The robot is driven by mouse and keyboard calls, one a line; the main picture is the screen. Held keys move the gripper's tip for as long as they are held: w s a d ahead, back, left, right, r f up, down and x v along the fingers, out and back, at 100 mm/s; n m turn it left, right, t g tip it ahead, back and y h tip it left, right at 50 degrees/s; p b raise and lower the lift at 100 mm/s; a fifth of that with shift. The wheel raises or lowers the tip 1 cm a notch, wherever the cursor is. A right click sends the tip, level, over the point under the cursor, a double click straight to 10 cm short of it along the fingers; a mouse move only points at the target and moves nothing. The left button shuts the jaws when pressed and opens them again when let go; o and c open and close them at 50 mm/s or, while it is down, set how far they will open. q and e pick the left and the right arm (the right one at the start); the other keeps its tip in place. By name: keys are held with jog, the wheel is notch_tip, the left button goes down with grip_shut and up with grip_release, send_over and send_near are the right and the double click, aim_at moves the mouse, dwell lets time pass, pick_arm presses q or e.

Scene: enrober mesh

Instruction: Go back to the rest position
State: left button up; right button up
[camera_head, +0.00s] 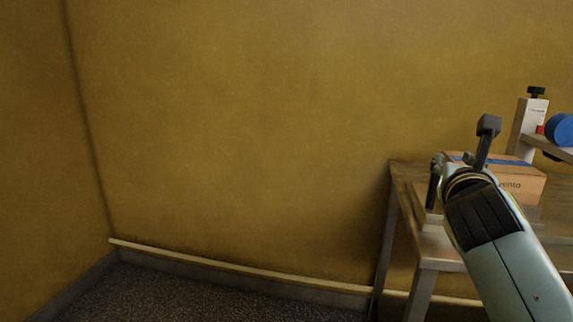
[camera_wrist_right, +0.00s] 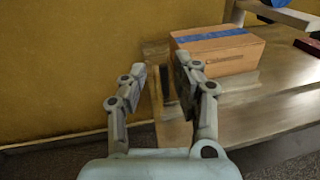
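My right gripper (camera_head: 462,160) comes in from the lower right of the head view, in front of the left end of a metal table. In the right wrist view the right gripper (camera_wrist_right: 160,82) shows two fingers spread apart with nothing between them. The fingers look clear of the cardboard box (camera_wrist_right: 220,50) on the table. My left gripper is not in the head view.
The table (camera_head: 408,175) stands at the right against a yellow wall (camera_head: 230,130). It bears the cardboard box (camera_head: 520,185) with blue tape. Dark floor (camera_head: 180,295) at lower left is clear.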

jog(key=s+d+f+m+g+y, duration=0.25)
jog(key=s+f+m+g, duration=0.35)
jog(key=s+f+m, duration=0.8)
jog(key=s+a+f+m+g+y, duration=0.2)
jog(key=s+f+m+g, duration=0.15)
jog(key=s+m, duration=0.6)
jog(key=s+a+f+m+g+y, duration=0.2)
jog(key=s+a+m+g, duration=0.3)
jog(key=s, duration=0.7)
jog(key=s+d+f+m+b, duration=0.1)
jog(key=d+f, duration=0.1)
jog(key=f, duration=1.1)
jog(key=s+d+f+m, duration=0.1)
jog(key=d+f, duration=0.2)
jog(key=f, duration=1.1)
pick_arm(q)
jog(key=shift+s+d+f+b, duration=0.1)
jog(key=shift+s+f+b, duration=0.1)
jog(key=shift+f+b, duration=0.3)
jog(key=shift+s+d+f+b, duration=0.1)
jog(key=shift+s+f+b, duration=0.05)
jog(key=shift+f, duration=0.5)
pick_arm(e)
jog(key=s+f, duration=1.7)
jog(key=s, duration=0.1)
jog(key=shift+s+d+g, duration=0.25)
jog(key=shift+d+g, duration=0.15)
jog(key=shift+g, duration=0.05)
jog(key=shift+f, duration=0.1)
